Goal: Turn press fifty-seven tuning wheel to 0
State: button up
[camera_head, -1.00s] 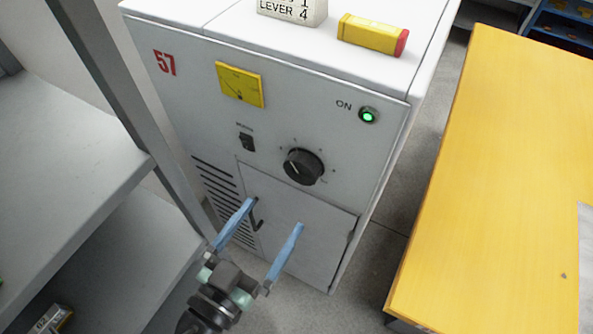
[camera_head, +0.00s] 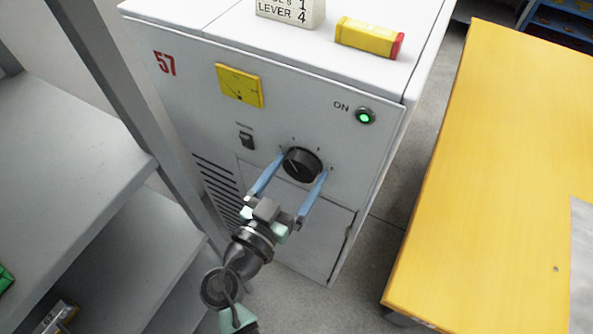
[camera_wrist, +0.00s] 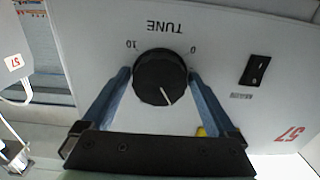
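Press 57's tuning wheel (camera_head: 303,166) is a black round knob on the white front panel. In the wrist view, which shows the panel upside down, the wheel (camera_wrist: 160,78) sits under the word TUNE, with 10 at upper left and 0 at upper right. Its white pointer line points down and slightly right, away from both marks. My gripper (camera_head: 304,162) is open, with its blue fingers on either side of the wheel. In the wrist view, my gripper (camera_wrist: 158,74) straddles the wheel; I cannot tell whether either finger touches it.
The panel also has a lit green ON lamp (camera_head: 365,116), a yellow gauge (camera_head: 239,86) and a black switch (camera_head: 246,141). A yellow-and-red block (camera_head: 368,38) lies on top of the press. Grey shelves (camera_head: 60,170) stand left, a yellow table (camera_head: 490,180) right.

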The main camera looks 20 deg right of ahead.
jog(key=c, duration=1)
jog(key=shift+o, duration=0.2)
jog(key=shift+n, duration=0.3)
jog(key=n+b, duration=0.1)
jog(key=n, duration=0.8)
jog(key=shift+s+r+n, duration=0.1)
jog(key=shift+r+n, duration=0.1)
jog(key=shift+n, duration=0.2)
jog(key=n+p, duration=0.2)
jog(key=n, duration=0.3)
jog(key=shift+d+r, duration=0.1)
jog(key=n+p, duration=0.2)
jog(key=n, duration=0.3)
jog(key=shift+n, duration=0.3)
